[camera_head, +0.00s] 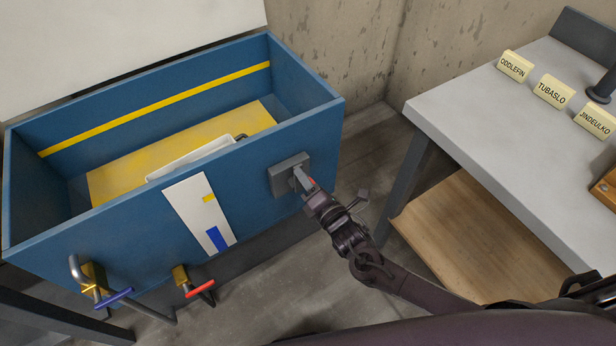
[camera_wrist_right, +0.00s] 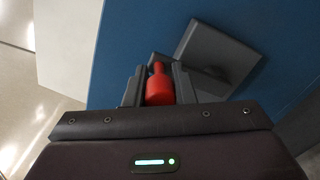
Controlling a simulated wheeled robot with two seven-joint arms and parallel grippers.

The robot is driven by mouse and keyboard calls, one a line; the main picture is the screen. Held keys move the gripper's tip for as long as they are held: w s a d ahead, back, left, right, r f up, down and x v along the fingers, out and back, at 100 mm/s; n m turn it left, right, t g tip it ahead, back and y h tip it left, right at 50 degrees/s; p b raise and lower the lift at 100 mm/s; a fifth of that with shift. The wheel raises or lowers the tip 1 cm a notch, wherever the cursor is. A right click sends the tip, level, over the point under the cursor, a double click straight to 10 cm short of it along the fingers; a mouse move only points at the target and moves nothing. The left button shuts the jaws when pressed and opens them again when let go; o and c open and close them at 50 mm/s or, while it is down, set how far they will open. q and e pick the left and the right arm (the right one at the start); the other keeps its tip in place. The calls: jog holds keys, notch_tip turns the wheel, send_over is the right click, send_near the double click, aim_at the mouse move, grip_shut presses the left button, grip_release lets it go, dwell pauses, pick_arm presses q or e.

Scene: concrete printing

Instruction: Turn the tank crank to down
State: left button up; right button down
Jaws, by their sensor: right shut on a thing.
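The blue tank (camera_head: 130,215) stands at the left with its open top toward me. On the right of its front wall is the tank crank's dark grey square mount (camera_head: 287,176), also in the right wrist view (camera_wrist_right: 218,55). The crank's red handle (camera_wrist_right: 160,85) sits between the fingers of my right gripper (camera_wrist_right: 158,88), which is shut on it. In the head view my right gripper (camera_head: 310,190) is at the crank, covering most of the handle. The crank arm's exact direction is partly hidden. My left gripper is not in view.
The tank's front has a white panel (camera_head: 194,205) with yellow and blue marks, a blue-handled valve (camera_head: 115,298) and a red-handled valve (camera_head: 200,288). A yellow board and white tray lie inside. A grey table (camera_head: 470,100) with name cards (camera_head: 553,91) stands at the right.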

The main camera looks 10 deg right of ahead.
jog(key=shift+a+r, duration=0.15)
jog(key=shift+a, duration=0.05)
jog(key=c, duration=1.2)
grip_release()
jog(key=shift+s+d, duration=0.15)
jog(key=shift+s, duration=0.1)
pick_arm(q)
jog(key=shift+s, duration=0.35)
pick_arm(e)
jog(key=v, duration=0.7)
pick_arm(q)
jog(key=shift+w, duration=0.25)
pick_arm(e)
jog(key=shift+s, duration=0.15)
